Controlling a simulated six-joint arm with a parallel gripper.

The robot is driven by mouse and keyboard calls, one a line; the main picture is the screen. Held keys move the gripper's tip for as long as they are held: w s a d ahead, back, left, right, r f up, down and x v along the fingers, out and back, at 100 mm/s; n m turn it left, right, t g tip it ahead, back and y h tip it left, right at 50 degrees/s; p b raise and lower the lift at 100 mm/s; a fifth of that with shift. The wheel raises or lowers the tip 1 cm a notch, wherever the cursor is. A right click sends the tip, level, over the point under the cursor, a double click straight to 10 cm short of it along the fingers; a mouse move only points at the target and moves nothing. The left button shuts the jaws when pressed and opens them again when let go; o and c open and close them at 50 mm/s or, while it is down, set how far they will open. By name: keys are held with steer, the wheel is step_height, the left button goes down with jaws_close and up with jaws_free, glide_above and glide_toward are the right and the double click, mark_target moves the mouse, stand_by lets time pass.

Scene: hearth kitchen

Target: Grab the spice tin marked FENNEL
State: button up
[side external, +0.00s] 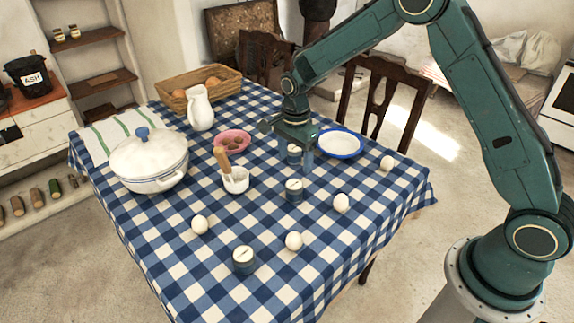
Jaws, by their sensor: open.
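Three dark spice tins with pale lids stand on the checked tablecloth in the side external view. One tin (244,260) is near the front edge, one tin (294,190) is near the middle, and one tin (293,154) is farther back. No label can be read, so I cannot tell which is FENNEL. My gripper (296,151) points down at the farthest tin and is open. Its fingers appear to be beside that tin, with the gripper partly covering it. I cannot tell whether they touch it.
Several eggs, including one (341,203) right of the middle tin, lie around. A mortar (236,181), pink bowl (232,143), blue-rimmed plate (341,143), white pot (150,162), jug (200,108) and basket (174,87) also stand on the table.

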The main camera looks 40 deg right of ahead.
mark_target(294, 184)
step_height(294, 184, down, 7)
steer(key=shift+r, duration=0.15)
steer(key=shift+s+f, duration=0.1)
steer(key=shift+f, duration=2.5)
steer(key=shift+c, duration=0.2)
steer(key=c, duration=1)
